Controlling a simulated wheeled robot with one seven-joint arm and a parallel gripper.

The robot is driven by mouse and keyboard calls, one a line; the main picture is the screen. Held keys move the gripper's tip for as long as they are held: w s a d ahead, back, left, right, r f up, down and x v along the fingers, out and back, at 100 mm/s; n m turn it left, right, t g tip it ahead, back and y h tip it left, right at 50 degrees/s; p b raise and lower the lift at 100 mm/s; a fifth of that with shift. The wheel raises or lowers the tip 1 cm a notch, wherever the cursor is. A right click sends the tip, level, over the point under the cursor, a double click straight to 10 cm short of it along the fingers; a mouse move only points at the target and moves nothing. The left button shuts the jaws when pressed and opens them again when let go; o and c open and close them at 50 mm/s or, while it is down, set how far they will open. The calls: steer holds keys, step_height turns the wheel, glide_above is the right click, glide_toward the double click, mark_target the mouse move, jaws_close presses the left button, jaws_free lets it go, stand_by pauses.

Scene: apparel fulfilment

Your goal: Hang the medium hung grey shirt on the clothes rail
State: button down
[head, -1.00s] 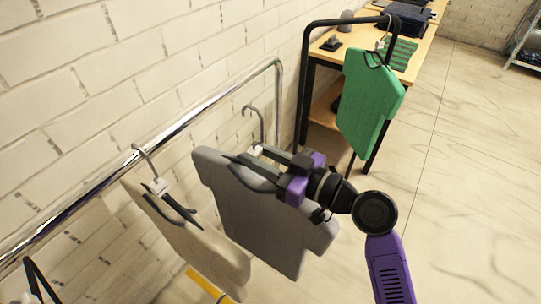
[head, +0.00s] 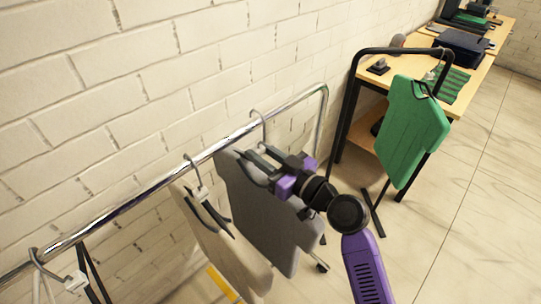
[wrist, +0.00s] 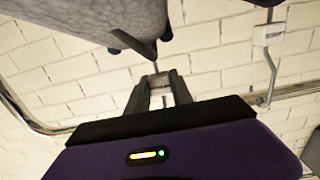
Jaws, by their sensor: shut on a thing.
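The grey shirt (head: 262,220) hangs from a dark hanger in my gripper (head: 264,162), just in front of the clothes rail (head: 150,190). My gripper is shut on the hanger near its neck. The hanger's metal hook (head: 256,114) is at the rail and appears to loop over it; whether it bears on the rail I cannot tell. In the wrist view, the shirt (wrist: 95,18) is at the top left and the fingertips (wrist: 158,82) meet below the dark hanger. The rail (wrist: 295,90) runs behind the gripper.
A beige shirt (head: 222,240) hangs on the rail close to the left of the grey one. Another hanger (head: 72,282) is farther left. A green shirt (head: 408,130) hangs on a black stand (head: 353,95) at right, by a wooden table (head: 480,75). A brick wall backs the rail.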

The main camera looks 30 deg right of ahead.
steer(key=shift+p+x, duration=0.35)
steer(key=shift+x, duration=0.65)
steer(key=shift+f+b, duration=0.6)
steer(key=shift+b, duration=0.3)
steer(key=shift+f+b, duration=0.65)
steer(key=shift+b, duration=0.15)
steer(key=c, duration=1)
jaws_free()
steer(key=shift+c, duration=0.2)
steer(key=shift+s+f, duration=0.1)
steer(key=b+v, duration=0.2)
steer(key=v, duration=0.5)
steer(key=shift+s+d, duration=0.1)
steer(key=shift+s, duration=0.25)
